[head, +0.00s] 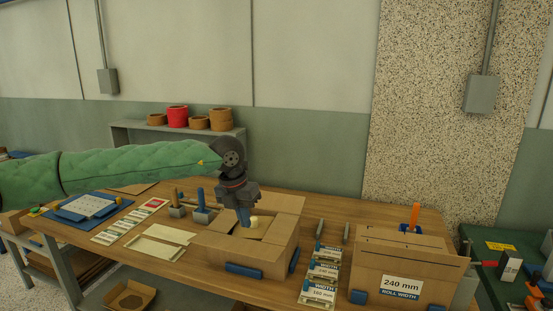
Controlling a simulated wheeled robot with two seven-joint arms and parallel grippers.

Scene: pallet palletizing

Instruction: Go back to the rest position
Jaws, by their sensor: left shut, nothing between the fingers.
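My left arm, in a green quilted sleeve, reaches in from the left of the head view. My left gripper (245,217) points down over the open cardboard box (262,252) in the middle of the bench. Its fingers are shut with nothing between them. A small pale yellow item (254,222) shows at the fingertips' right, partly behind them; I cannot tell whether they touch. My right gripper is not in view.
A box labelled 240 mm roll width (401,287) stands right on the wooden bench (345,208). Label cards (322,272) lie between the boxes. A shelf with tape rolls (178,117) stands behind.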

